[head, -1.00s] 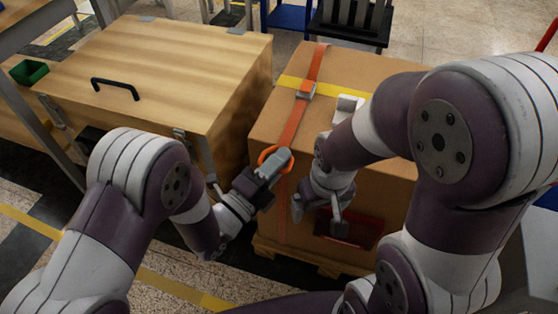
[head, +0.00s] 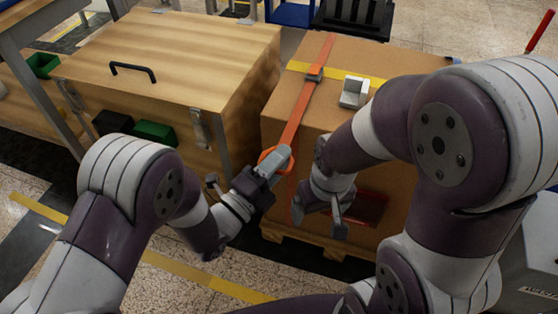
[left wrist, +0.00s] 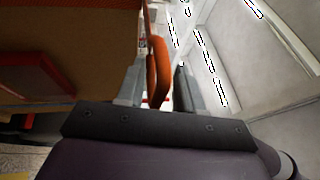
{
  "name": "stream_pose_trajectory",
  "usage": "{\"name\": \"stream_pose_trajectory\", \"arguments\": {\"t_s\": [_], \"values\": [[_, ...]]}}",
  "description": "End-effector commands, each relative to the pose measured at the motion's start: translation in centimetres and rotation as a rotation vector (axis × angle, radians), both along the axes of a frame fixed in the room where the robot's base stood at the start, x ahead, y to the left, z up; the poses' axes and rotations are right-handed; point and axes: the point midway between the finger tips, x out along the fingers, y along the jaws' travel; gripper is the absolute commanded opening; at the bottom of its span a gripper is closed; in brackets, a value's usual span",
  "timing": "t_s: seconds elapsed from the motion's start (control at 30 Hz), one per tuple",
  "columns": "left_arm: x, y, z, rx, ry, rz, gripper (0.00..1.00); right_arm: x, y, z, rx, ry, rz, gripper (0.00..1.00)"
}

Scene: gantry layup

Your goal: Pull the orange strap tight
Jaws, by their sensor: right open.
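The orange strap (head: 301,108) runs over the top of a cardboard box (head: 400,62), through a grey buckle (head: 315,74), and to the front edge. An orange pull ring (head: 287,171) is at its near end. My left gripper (head: 273,160) is shut on this ring in front of the box's left side. The left wrist view shows the ring (left wrist: 158,68) between the two fingers. My right gripper (head: 322,214) is open and empty, low in front of the box's front face. My right arm hides part of the box.
A yellow band (head: 300,66) crosses the box top, where a pale bracket (head: 354,92) sits. A dark red panel (head: 371,210) is on the front face. A wooden chest (head: 190,60) with a black handle stands close on the left. Green bins (head: 155,132) are near it.

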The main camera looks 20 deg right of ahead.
Motion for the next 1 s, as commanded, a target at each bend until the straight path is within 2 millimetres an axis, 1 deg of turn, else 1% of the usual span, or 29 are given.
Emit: {"name": "stream_pose_trajectory", "arguments": {"t_s": [0.17,0.27,0.37,0.6,0.73,0.83,1.0], "values": [[-0.1,0.1,-0.1,0.002,0.002,0.000,0.36,0.0,0.0,0.0,0.000,0.000,0.000,0.93],[-0.4,0.6,-0.2,0.004,0.004,0.001,0.36,0.0,0.0,0.2,0.000,0.000,0.000,0.93],[-1.2,1.9,-0.4,0.004,0.006,0.002,0.36,0.0,0.0,0.7,0.000,0.000,0.000,0.93],[-4.3,6.7,-1.4,0.003,0.008,0.006,0.36,0.0,0.0,1.7,0.000,0.000,0.000,0.93],[-5.7,9.0,-2.0,0.001,0.005,0.006,0.36,0.0,0.0,1.9,0.000,0.000,0.000,0.93],[-6.4,10.1,-2.3,0.002,0.004,0.004,0.36,0.0,0.0,2.0,0.000,0.000,0.000,0.93],[-6.8,10.5,-2.4,0.001,0.001,0.001,0.36,0.0,0.0,2.0,0.000,0.000,0.000,0.93]]}}
